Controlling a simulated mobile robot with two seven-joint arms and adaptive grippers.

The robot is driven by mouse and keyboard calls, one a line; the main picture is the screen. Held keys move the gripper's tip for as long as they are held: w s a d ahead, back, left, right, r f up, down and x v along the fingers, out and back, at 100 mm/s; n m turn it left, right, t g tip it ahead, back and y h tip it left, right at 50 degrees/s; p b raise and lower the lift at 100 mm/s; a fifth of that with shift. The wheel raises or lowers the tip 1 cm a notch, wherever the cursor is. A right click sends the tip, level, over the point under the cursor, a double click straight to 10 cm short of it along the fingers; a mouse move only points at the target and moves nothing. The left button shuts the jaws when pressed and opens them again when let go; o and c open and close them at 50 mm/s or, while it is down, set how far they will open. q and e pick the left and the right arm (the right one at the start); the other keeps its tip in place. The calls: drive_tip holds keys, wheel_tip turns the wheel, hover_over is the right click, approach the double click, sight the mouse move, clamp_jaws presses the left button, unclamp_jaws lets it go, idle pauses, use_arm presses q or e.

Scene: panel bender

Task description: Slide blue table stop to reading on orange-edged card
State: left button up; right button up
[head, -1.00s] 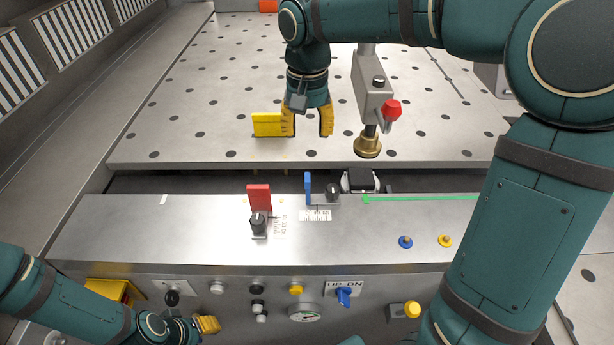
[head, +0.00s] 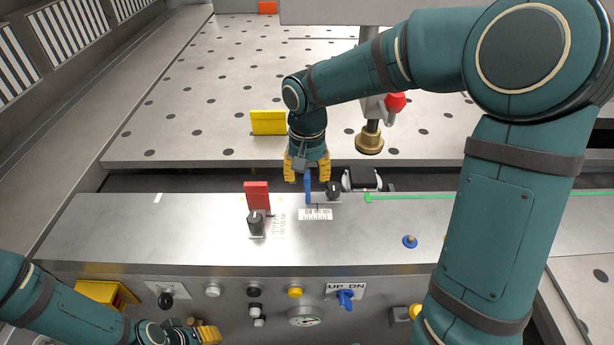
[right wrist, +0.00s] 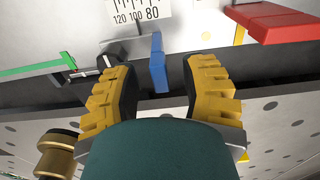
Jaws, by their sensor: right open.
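The blue table stop (head: 308,188) is an upright blue plate at the back edge of the front ledge, beside a black knob (head: 333,189). A white scale (head: 316,214) lies in front of it. In the right wrist view, the scale (right wrist: 137,13) shows 120, 100 and 80, and the blue stop (right wrist: 158,62) is near the 80 end. My right gripper (head: 307,179) is open, with its yellow fingers on either side of the stop and gaps to both. My left gripper (head: 207,333) is low at left, partly cut off. No readable orange-edged card shows.
A yellow block (head: 268,122) and a brass-footed post (head: 369,141) stand on the perforated table. A green strip (head: 420,196) runs right along the ledge.

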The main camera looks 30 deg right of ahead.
drive_tip(key=shift+f, duration=0.25)
clamp_jaws()
drive_tip(key=shift+a, duration=0.1)
drive_tip(key=shift+w+a, duration=0.2)
drive_tip(key=shift+a, duration=0.25)
drive_tip(key=shift+w+a, duration=0.2)
drive_tip(key=shift+a, duration=0.25)
unclamp_jaws()
drive_tip(key=shift+d, duration=0.1)
